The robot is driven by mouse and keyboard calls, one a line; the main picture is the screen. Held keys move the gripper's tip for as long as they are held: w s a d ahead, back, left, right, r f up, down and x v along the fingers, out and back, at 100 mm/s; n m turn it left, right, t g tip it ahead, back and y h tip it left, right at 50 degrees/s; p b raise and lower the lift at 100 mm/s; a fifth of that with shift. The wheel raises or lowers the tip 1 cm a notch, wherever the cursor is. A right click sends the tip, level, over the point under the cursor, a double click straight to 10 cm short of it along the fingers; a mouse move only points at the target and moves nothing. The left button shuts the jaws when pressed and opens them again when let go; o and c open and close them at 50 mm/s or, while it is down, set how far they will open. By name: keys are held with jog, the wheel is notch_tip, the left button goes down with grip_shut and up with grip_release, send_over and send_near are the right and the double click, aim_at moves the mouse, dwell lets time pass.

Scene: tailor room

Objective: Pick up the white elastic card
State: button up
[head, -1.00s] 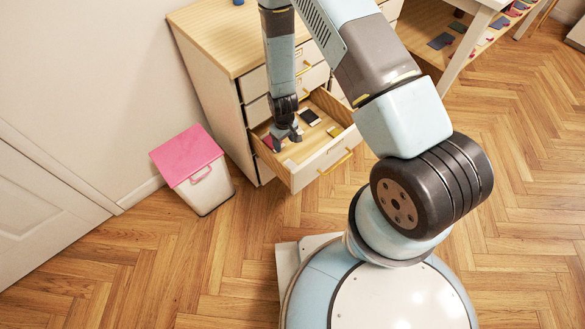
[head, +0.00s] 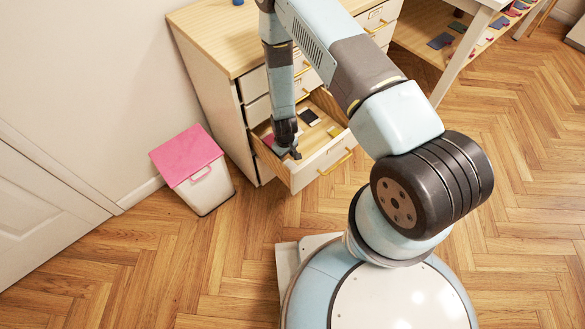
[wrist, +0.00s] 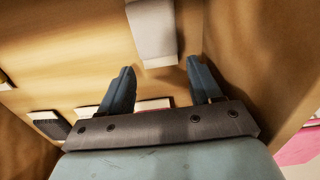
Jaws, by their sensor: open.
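A white card (wrist: 153,32) lies on the wooden drawer floor in the wrist view. It is just beyond my fingertips, roughly centred between them. My gripper (wrist: 158,76) is open, with a finger on either side and nothing held. In the head view my gripper (head: 289,154) reaches down into the open drawer (head: 325,162) near its front left corner. The card is hidden behind the gripper there.
The drawer also holds a dark card (head: 309,117), a yellow item (head: 334,131) and a reddish item (head: 267,140). Drawer walls stand close around my gripper. A pink-lidded bin (head: 187,155) stands left of the cabinet (head: 215,95).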

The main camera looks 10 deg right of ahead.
jog(key=shift+f, duration=1.05)
jog(key=c, duration=0.8)
